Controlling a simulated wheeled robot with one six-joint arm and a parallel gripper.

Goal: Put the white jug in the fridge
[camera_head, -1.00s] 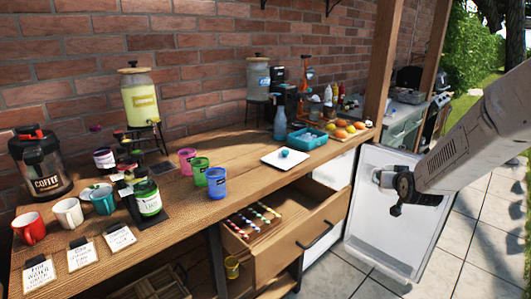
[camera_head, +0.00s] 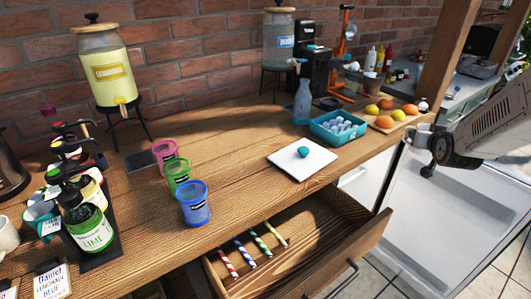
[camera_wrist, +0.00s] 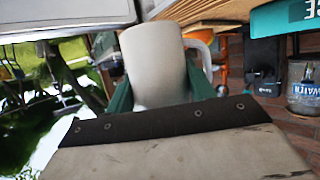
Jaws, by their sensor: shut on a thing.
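The white jug (camera_wrist: 155,65) fills the middle of the wrist view, with its handle on the right. The green fingers of my gripper (camera_wrist: 160,95) are shut on it. In the head view, the jug (camera_head: 419,136) is small and partly hidden by my gripper (camera_head: 434,145), near the right end of the wooden table and above the open fridge door. The fridge (camera_head: 372,182) is under the table's right end. Its white door (camera_head: 450,215) stands open on the right. The fridge's inside is mostly hidden by the drawer and table.
An open wooden drawer (camera_head: 345,235) with striped straws juts out left of the fridge. On the table (camera_head: 235,150) are colored cups, a white plate (camera_head: 283,168), a teal tray (camera_head: 318,136) and a fruit board (camera_head: 384,127). A wooden post (camera_head: 446,60) rises behind the gripper.

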